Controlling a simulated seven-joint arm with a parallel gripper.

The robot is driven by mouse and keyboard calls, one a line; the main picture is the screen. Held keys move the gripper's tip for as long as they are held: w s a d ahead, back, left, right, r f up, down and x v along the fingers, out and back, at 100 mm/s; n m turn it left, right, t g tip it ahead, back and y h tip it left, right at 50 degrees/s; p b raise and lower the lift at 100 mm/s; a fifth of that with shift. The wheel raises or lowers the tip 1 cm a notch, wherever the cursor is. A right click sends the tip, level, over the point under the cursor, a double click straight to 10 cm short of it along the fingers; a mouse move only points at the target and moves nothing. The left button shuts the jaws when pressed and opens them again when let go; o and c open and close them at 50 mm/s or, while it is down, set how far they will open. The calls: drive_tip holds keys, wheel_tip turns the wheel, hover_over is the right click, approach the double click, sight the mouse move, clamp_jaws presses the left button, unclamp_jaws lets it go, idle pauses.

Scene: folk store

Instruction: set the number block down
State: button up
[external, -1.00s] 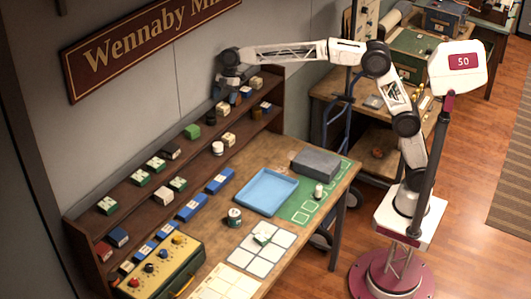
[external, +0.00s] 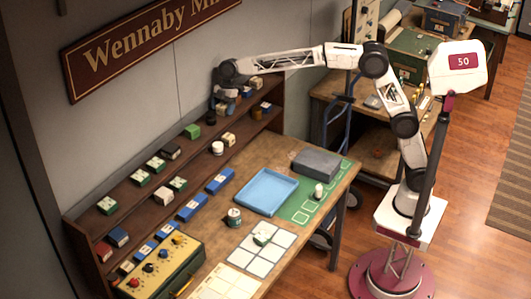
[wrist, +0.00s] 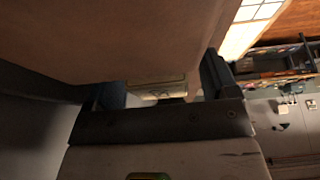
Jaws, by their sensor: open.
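My gripper (external: 223,98) is at the upper shelf near its far end, pointing down in the external view. Its jaws are open. The wrist view shows the two dark fingers of my gripper (wrist: 160,88) apart, with a pale block with greenish edges (wrist: 158,92) showing between or beyond them. I cannot tell whether it touches a finger, and its number cannot be read. Similar pale and green blocks (external: 107,205) stand along the shelf. Another block (external: 262,238) sits on the white grid card (external: 270,258) on the bench.
The wooden shelf (external: 170,193) carries several blocks and small jars close to my gripper. A blue tray (external: 266,191), grey box (external: 316,163) and green mat (external: 300,208) lie on the bench. A yellow control box (external: 160,268) stands at the near left. The wall is close behind the shelf.

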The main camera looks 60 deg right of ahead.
sight(222, 106)
idle(0.4)
drive_tip(key=c, duration=1.1)
drive_tip(key=shift+r, duration=0.15)
drive_tip(key=shift+r, duration=1.55)
drive_tip(key=shift+s+d+r, duration=0.1)
drive_tip(key=shift+s+r, duration=0.05)
drive_tip(key=s+d, duration=0.2)
drive_tip(key=s, duration=0.2)
drive_tip(key=s+d+r, duration=0.1)
drive_tip(key=s+d, duration=0.2)
drive_tip(key=s, duration=0.2)
drive_tip(key=s+d, duration=0.2)
drive_tip(key=s, duration=0.2)
drive_tip(key=shift+s+d+r, duration=0.2)
drive_tip(key=shift+s, duration=0.2)
